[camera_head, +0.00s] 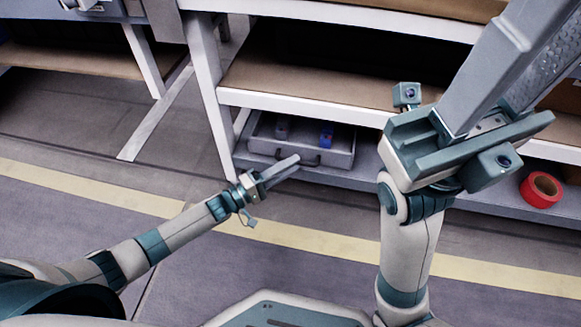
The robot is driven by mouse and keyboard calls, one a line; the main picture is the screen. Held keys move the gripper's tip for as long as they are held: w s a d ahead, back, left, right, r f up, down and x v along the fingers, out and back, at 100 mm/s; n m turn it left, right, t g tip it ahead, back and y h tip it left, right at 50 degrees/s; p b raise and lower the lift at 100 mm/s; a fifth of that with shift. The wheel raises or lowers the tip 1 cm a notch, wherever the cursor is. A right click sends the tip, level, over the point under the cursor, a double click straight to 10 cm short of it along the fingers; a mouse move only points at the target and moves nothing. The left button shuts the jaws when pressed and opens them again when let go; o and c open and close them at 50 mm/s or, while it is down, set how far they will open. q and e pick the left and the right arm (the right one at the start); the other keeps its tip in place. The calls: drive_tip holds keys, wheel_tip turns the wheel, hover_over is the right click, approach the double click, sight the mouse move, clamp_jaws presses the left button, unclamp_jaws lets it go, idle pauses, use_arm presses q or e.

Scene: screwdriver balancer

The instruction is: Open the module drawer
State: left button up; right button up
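The module drawer (338,157) is a grey open-topped box on the lower level of the workbench, with a dark handle on its front. Its inside is visible, holding a blue item (326,137) and a small grey item (282,130). My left gripper (296,160) is at the drawer's front, with its fingertips overlapping the handle area. Its fingers look close together, and whether they grip the handle is unclear. My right gripper (525,62) is raised close to the camera at the right. Its fingers appear spread, with a textured pad showing and the tips partly cut off.
A red tape roll (540,189) lies on the low shelf at the right. A white bench leg (207,90) stands left of the drawer. The wooden shelf (310,85) is above it. The floor in front, crossed by a yellow stripe (300,237), is free.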

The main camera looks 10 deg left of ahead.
use_arm(q)
drive_tip(key=shift+w+d, duration=0.15)
clamp_jaws()
drive_tip(key=shift+s, duration=0.2)
